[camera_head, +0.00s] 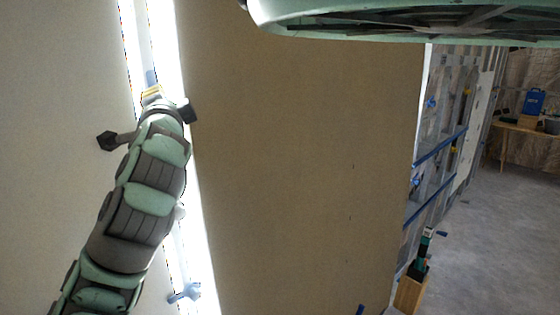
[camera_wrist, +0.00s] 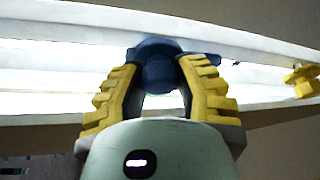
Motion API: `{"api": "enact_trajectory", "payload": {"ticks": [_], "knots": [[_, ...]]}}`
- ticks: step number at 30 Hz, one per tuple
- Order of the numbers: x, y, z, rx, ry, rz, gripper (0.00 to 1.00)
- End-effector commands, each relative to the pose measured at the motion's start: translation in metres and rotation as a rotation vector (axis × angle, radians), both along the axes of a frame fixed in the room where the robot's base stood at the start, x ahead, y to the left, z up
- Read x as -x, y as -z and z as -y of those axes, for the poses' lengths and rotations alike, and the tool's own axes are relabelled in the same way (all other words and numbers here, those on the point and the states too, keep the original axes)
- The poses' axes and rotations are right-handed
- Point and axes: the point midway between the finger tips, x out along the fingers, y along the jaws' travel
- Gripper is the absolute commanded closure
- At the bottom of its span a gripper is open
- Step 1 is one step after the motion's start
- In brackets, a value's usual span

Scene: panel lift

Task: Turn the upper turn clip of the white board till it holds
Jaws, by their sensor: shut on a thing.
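My gripper (camera_wrist: 157,82) has its two yellow fingers closed around a blue turn clip (camera_wrist: 158,62) in the wrist view. A blue arm of the clip reaches to the right, over the white strip (camera_wrist: 60,75). In the head view my gripper (camera_head: 153,93) is at the upper end of my arm, against the bright white strip (camera_head: 170,50). The clip (camera_head: 151,78) shows there only as a small blue-grey piece just above the fingers. A second blue-grey clip (camera_head: 185,292) sits lower on the strip. I cannot tell whether the held clip overlaps the board's edge.
A yellow piece (camera_wrist: 303,80) sits on the strip to the right in the wrist view. A large brown panel (camera_head: 300,160) stands right of the strip, and a pale panel (camera_head: 60,80) left of it. Open floor (camera_head: 490,250) and a wooden box (camera_head: 410,294) are at the right.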

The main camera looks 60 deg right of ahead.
Motion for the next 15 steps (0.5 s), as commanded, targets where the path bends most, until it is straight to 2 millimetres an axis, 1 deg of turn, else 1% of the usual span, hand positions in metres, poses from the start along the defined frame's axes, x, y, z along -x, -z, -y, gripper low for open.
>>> {"api": "enact_trajectory", "payload": {"ticks": [1,9,15], "knots": [[-0.0013,0.0121,-0.0005,0.037,-0.003,-0.011,1.00],[-0.0020,0.0098,-0.0004,0.197,-0.006,-0.056,1.00],[-0.0014,0.0062,0.0000,0.276,-0.004,-0.074,1.00]]}}
